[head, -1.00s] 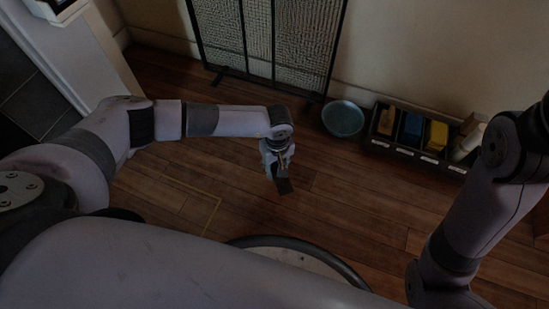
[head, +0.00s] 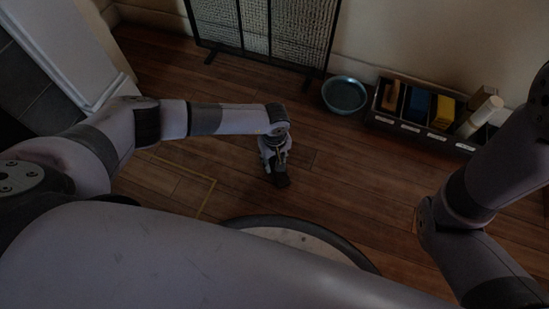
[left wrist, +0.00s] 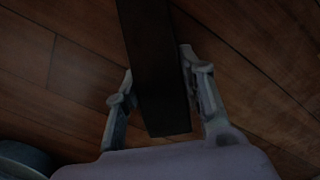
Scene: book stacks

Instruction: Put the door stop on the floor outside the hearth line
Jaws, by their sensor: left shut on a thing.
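The door stop is a dark, nearly black block (head: 282,180) in my left gripper (head: 274,163), low over the wooden floor in the head view. In the left wrist view the door stop (left wrist: 158,85) lies lengthwise between the two fingers of the left gripper (left wrist: 158,65), which is shut on it. I cannot tell whether it touches the floor. A yellow line (head: 206,196) marks a corner on the floor, left of the gripper; the held door stop is to its right. My right arm shows at the right, but its gripper is out of view.
A teal bowl (head: 344,95) stands on the floor near the wall. Right of it is a black divided bin (head: 408,128) with blue, yellow and other items. A dark mesh screen (head: 268,28) stands at the back. Open floor (head: 340,175) lies right of the gripper.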

